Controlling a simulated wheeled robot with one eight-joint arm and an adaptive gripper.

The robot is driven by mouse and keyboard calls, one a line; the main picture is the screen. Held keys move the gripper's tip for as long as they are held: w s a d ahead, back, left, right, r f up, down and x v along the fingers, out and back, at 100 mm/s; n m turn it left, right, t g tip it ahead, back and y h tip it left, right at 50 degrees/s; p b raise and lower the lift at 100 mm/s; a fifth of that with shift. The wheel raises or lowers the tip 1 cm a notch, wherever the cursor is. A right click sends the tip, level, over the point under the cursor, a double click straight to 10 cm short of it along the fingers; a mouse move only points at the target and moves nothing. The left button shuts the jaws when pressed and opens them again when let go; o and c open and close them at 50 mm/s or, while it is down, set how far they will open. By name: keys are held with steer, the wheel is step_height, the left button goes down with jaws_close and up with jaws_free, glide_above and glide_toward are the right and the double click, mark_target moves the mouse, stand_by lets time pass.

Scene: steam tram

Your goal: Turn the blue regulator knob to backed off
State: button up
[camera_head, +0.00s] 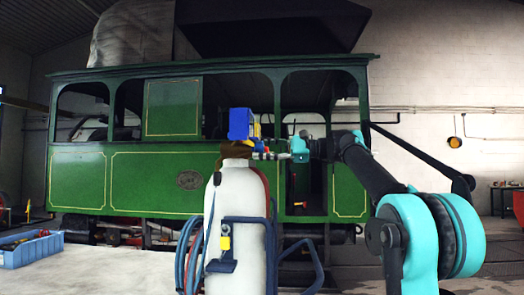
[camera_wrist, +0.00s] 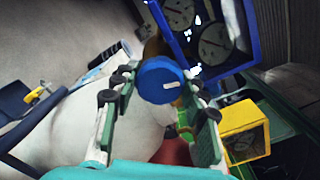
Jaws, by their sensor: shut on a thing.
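The blue regulator knob (camera_wrist: 155,78) is a round blue disc with a short white mark near its right side in the wrist view. My gripper (camera_wrist: 160,92) has a finger on either side of the knob and is shut on it. In the head view my gripper (camera_head: 262,155) reaches in from the right to the top of the white cylinder (camera_head: 238,210). The regulator's blue gauge housing (camera_head: 241,123) stands above the cylinder. Two round dials (camera_wrist: 214,43) show in the wrist view, too dim to read. The knob's scale or end marks cannot be made out.
The cylinder stands in a blue trolley (camera_head: 246,220) with hoses on its left. A yellow box (camera_wrist: 245,132) sits right of my fingers in the wrist view. The green tram (camera_head: 150,180) stands behind. A blue bin (camera_head: 30,250) is at far left.

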steer(key=shift+n, duration=1.3)
steer(key=o, duration=1.2)
steer(key=d, duration=1.2)
steer(key=shift+s, duration=0.2)
